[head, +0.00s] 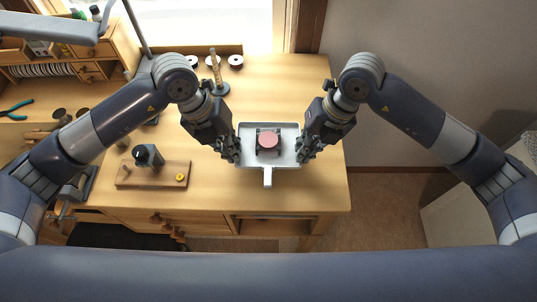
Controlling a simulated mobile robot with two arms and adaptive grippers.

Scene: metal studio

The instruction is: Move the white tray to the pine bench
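The white tray (285,160) is in the middle of the head view, over the front part of the pine bench (285,85). I cannot tell whether it rests on the bench or is held just above it. A dark object with a round pinkish top (268,140) stands on the tray. My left gripper (236,152) is at the tray's left edge and my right gripper (302,152) is at its right edge. The fingers overlap the edges, and their closure is too small to make out.
Left of the tray, a wooden board (140,176) carries a dark device and a yellow round piece. A wooden peg on a dark base (220,88) and small spools (236,61) stand behind. Shelves (85,50) fill the back left. The bench's right end is clear.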

